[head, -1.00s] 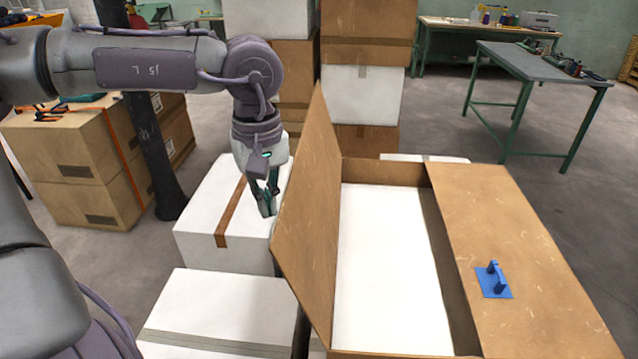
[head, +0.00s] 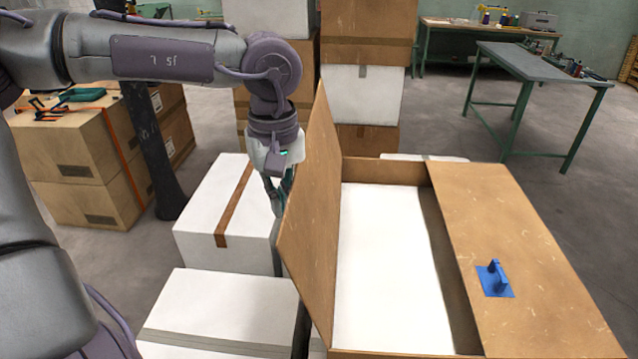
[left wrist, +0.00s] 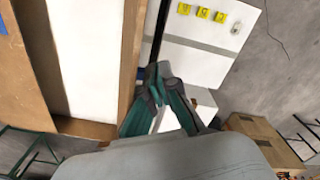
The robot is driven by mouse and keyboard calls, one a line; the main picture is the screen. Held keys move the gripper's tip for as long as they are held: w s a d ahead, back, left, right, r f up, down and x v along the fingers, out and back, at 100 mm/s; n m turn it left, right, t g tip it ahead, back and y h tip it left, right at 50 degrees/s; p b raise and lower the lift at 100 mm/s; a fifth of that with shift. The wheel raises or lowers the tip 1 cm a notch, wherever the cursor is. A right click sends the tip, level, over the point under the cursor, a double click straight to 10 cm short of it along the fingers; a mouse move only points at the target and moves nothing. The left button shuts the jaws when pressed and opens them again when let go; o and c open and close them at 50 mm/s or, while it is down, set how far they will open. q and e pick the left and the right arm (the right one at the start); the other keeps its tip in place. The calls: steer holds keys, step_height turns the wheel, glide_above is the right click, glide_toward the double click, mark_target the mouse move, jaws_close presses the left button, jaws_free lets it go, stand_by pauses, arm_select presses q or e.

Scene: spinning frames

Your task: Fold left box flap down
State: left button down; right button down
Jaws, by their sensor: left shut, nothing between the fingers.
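The open brown cardboard box (head: 382,172) stands in the middle of the head view, with a white bottom (head: 388,270) inside. Its left flap (head: 312,220) stands up, tilted a little outward to the left. My right gripper is not in view.
White boxes (head: 205,300) stand left of the open box, below my left gripper. Stacked cartons (head: 365,95) rise behind it. Brown cartons (head: 75,165) stand at the left. A green-legged table (head: 540,65) stands at the back right. Floor is free on the right.

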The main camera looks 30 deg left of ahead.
mark_target(305, 212)
arm_select(q)
steer(key=shift+w+d+f+b, duration=0.15)
steer(key=shift+w+d, duration=0.15)
steer(key=shift+d, duration=0.25)
steer(key=shift+w+d+r+b, duration=0.1)
steer(key=shift+w+d, duration=0.2)
steer(key=shift+d, duration=0.3)
steer(key=shift+w+d+f+b, duration=0.15)
steer(key=shift+w+d, duration=0.15)
steer(key=shift+d, duration=0.75)
steer(key=shift+w+d, duration=0.2)
steer(key=shift+w, duration=0.2)
steer(key=w+d, duration=0.1)
steer(key=d, duration=0.1)
steer(key=w+d+r, duration=0.1)
steer(key=w+d, duration=0.1)
steer(key=shift+f, duration=0.1)
